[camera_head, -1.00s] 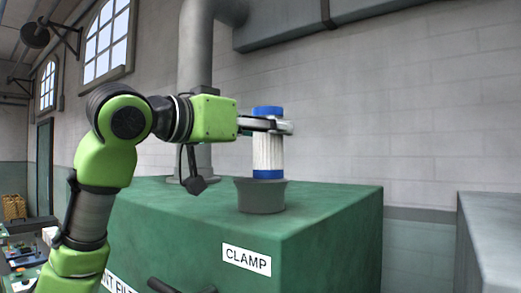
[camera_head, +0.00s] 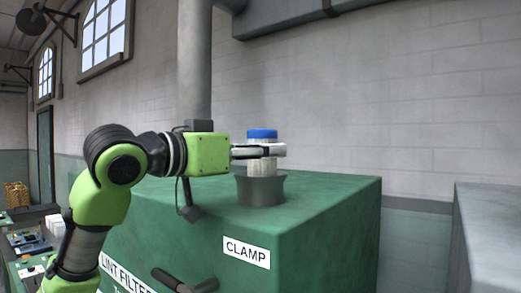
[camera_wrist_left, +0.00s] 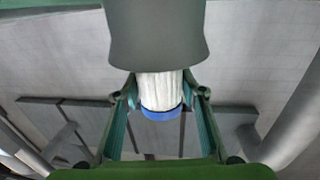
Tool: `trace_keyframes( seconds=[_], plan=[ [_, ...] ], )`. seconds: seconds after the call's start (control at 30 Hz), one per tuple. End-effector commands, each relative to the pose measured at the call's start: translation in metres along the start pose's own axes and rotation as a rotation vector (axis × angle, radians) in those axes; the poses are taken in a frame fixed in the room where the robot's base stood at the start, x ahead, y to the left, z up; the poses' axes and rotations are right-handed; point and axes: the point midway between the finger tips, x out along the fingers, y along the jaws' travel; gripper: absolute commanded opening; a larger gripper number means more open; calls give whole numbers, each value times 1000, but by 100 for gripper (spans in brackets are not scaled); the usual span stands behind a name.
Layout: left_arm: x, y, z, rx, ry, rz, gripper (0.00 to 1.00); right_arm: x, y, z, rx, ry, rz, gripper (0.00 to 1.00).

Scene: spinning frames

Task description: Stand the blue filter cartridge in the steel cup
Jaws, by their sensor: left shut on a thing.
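The filter cartridge (camera_head: 262,168) is white and pleated with a blue top cap. It stands upright with its lower end inside the grey steel cup (camera_head: 261,191), on top of the green machine. Its lower blue band is hidden by the cup wall. My left gripper (camera_head: 266,151) is shut around the cartridge just below the top cap. In the left wrist view, the cartridge (camera_wrist_left: 162,92) sits between the fingers, with the cup (camera_wrist_left: 155,38) around its far end. Whether it touches the cup's floor is hidden. My right gripper is not in view.
The green machine (camera_head: 320,205) has a flat top with free room right of the cup. A CLAMP label (camera_head: 247,252) and a dark handle (camera_head: 185,282) are on its front. A grey pipe (camera_head: 196,70) rises behind. A grey block (camera_head: 490,235) stands at right.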

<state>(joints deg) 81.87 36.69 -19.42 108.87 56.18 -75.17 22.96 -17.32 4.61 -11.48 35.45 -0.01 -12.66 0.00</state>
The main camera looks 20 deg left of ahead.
Motion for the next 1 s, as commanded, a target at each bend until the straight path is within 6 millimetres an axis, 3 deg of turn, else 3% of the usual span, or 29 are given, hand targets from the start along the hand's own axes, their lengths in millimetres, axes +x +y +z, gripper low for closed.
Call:
trace_keyframes(
  seconds=[0.03, 0.07, 0.1, 0.53, 0.67, 1.0],
  plan=[
    [0, 0, 3, 0, 1, 0, 13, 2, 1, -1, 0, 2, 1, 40],
    [0, 0, 2, 0, 0, 0, 46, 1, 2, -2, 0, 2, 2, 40],
    [0, 0, 2, 0, 0, 0, 55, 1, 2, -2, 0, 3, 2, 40],
    [-2, 0, -2, 0, 0, -1, 55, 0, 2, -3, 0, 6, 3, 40],
    [-22, -1, 1, 1, 4, -3, 55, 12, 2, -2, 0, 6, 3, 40],
    [-94, -1, 1, 1, 3, -4, 55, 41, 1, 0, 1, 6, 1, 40]
  ],
)
